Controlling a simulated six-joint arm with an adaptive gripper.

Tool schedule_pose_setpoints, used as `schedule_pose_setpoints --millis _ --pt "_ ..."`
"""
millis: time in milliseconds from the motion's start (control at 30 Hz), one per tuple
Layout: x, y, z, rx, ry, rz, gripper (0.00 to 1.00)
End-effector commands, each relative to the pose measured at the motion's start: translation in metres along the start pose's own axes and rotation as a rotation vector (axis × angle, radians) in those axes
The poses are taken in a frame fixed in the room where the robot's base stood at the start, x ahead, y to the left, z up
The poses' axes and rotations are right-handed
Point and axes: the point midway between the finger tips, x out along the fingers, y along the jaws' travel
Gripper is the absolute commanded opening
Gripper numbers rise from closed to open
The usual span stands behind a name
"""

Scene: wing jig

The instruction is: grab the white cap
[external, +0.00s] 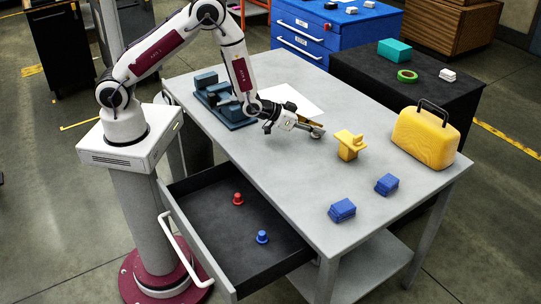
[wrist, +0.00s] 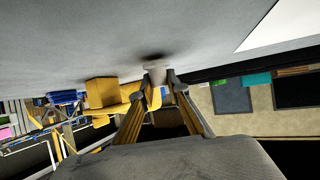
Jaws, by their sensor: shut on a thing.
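My gripper (external: 316,131) is low over the grey table, between the white sheet and the yellow block. In the wrist view its fingertips (wrist: 158,80) are shut on a small pale thing, the white cap (wrist: 156,66). The cap is at the table surface, with a dark shadow beside it; I cannot tell whether it touches the table. In the external view the fingers mostly hide the cap.
The yellow block (external: 350,145) stands just right of my gripper. A yellow case (external: 425,138) and blue blocks (external: 342,210) lie farther right. A dark blue jig (external: 222,103) is at left. The open drawer (external: 215,215) holds a red and a blue knob.

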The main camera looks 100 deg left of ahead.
Motion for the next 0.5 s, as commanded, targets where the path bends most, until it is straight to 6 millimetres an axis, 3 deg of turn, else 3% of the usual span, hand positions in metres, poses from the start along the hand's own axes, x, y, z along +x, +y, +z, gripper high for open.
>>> schedule_pose_setpoints --millis 500 --pt "-0.026 0.0 -0.049 0.0 0.003 0.0 0.04"
